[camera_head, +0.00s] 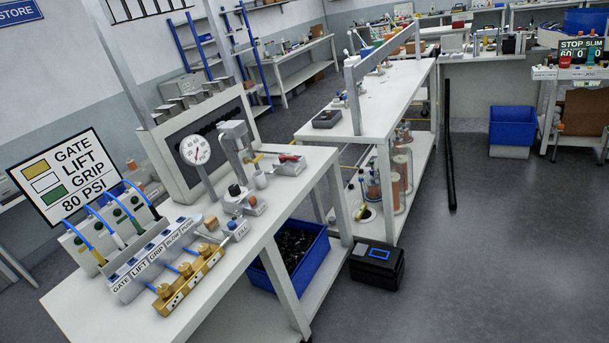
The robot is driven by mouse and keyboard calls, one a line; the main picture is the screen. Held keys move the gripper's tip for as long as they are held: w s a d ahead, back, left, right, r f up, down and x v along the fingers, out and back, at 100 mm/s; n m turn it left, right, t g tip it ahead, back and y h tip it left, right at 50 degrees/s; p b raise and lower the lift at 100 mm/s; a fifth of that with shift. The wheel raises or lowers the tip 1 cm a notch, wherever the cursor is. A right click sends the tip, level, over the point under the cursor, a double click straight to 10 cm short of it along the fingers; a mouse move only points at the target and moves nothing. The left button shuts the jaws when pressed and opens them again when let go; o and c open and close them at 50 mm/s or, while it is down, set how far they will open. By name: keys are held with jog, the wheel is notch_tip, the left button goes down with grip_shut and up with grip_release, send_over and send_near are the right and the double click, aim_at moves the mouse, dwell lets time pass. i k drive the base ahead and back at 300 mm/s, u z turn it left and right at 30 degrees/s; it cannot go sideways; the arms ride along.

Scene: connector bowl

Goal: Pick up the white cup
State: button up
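A small white cup-like thing (260,180) stands on the near workbench (120,312), just right of a grey press-like device (236,148). It is small in the picture, so I cannot be sure that it is the white cup. It seems upright, with nothing over it. My gripper is not in view, so I cannot tell what it holds.
A gauge (196,151), a valve block with labels (150,262) and a brass manifold (190,282) crowd the near bench. A blue bin (318,250) sits below. A black box (377,266) lies on the floor. Open floor (490,265) spreads at right.

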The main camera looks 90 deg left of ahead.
aim_at(260, 180)
jog(key=u, duration=1.8)
jog(key=i, duration=2.3)
jog(key=u, duration=0.6)
